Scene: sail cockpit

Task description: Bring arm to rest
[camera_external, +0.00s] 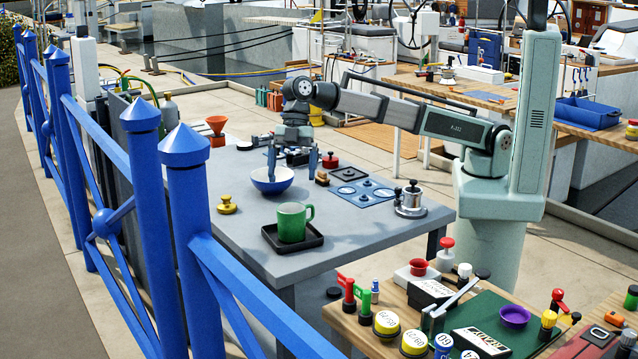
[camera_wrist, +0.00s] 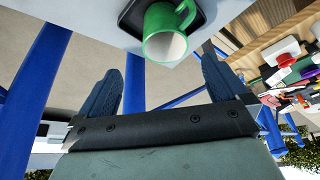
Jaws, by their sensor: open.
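My gripper (camera_external: 292,172) hangs at the end of my arm over the far part of the grey table (camera_external: 345,245). Its two fingers are spread wide with nothing between them. The left finger overlaps the inside of a blue and white bowl (camera_external: 272,187) in the external view; I cannot tell whether it touches. In the wrist view the open fingers (camera_wrist: 160,62) show dark blue, with a green mug (camera_wrist: 163,32) beyond them. The mug stands upright on a black tray (camera_external: 312,242) in the external view.
A blue panel (camera_external: 362,192), a silver pot (camera_external: 410,203), a red-topped item (camera_external: 330,161) and a yellow weight (camera_external: 227,204) are on the table. An orange funnel (camera_external: 217,126) stands at its far left. A blue fence (camera_external: 190,230) runs along the left. The table's front right is bare.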

